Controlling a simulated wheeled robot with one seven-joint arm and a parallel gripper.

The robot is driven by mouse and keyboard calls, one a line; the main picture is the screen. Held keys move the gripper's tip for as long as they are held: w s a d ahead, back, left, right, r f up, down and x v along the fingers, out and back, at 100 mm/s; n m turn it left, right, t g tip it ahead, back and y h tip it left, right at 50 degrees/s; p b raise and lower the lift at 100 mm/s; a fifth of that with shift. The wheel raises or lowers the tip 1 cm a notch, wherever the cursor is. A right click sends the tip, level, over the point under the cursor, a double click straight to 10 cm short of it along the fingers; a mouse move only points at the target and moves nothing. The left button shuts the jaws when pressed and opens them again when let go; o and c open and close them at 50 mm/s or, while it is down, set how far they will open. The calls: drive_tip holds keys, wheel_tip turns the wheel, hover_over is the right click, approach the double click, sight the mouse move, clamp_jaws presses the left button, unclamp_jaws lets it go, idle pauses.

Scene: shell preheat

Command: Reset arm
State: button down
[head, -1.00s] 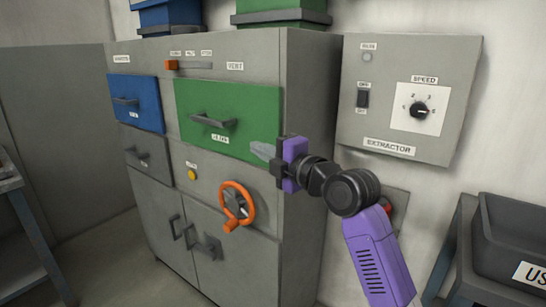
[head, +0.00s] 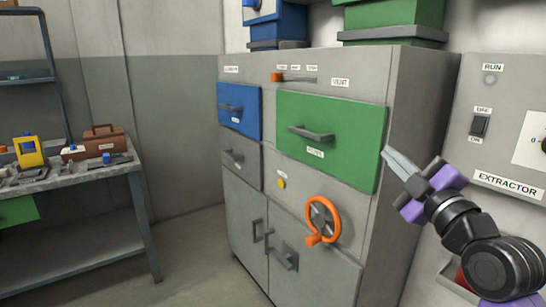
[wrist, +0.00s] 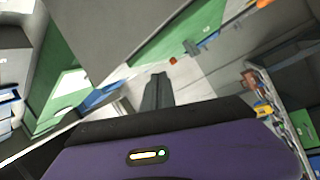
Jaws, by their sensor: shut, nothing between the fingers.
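My gripper (head: 388,151) is raised at the right of the head view, with its grey fingers together and nothing between them. Its fingertips point up and left, appearing at the right edge of the green drawer front (head: 332,138); I cannot tell whether they touch the cabinet. In the wrist view the closed fingers (wrist: 157,92) show at the centre, with the purple gripper body below them.
A grey cabinet (head: 407,140) carries a blue drawer (head: 240,108), an orange handwheel (head: 322,220) and lower doors. The extractor panel (head: 490,130) is on the wall at right. A workbench (head: 110,172) with a yellow device and brown toolbox stands at left. Floor between is clear.

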drive_tip(key=s+f+m+t+h, duration=0.1)
drive_tip(key=s+f+m+h, duration=0.7)
drive_tip(key=s+f+m, duration=0.95)
drive_tip(key=s+a+f+n+g+y, duration=0.15)
drive_tip(key=s+f, duration=0.35)
drive_tip(key=s, duration=0.6)
drive_tip(key=s+a+f+g+y, duration=0.1)
drive_tip(key=s+f+g, duration=0.3)
drive_tip(key=s, duration=0.6)
drive_tip(key=s+a+f+n+g+y, duration=0.1)
drive_tip(key=s+a+f, duration=0.1)
drive_tip(key=s+f, duration=0.7)
wheel_tip(320, 180, up, 17)
drive_tip(key=s+p, duration=0.2)
drive_tip(key=p, duration=1.2)
drive_tip(key=shift+d, duration=0.15)
drive_tip(key=shift+p, duration=0.3)
